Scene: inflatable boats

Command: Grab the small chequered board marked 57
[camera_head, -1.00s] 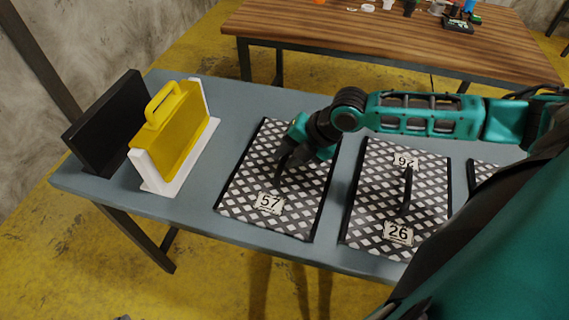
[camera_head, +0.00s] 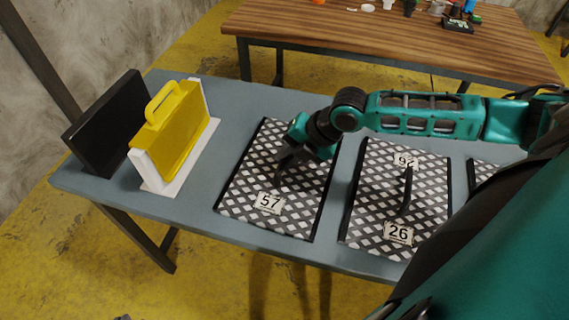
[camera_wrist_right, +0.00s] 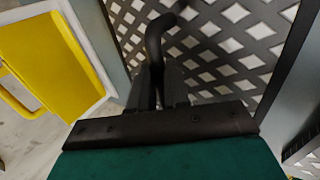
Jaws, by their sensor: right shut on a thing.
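The chequered board marked 57 (camera_head: 301,213) lies flat on the grey-blue table, with black edges on its two long sides. Its 57 label (camera_head: 269,202) shows near the front edge. My right gripper (camera_head: 282,167) is over the middle of this board, shut on its dark handle. In the right wrist view the dark curved handle (camera_wrist_right: 156,42) rises between the fingers (camera_wrist_right: 160,88), with the chequered surface (camera_wrist_right: 225,45) behind. The far part of the board is partly hidden by my gripper. My left gripper is not in view.
A second chequered board marked 26 (camera_head: 375,215) lies just to the right, with a part of another beyond it. A yellow case (camera_head: 177,128) in a white stand and a black panel (camera_head: 108,125) stand at left. A wooden table (camera_head: 385,45) with small items is behind.

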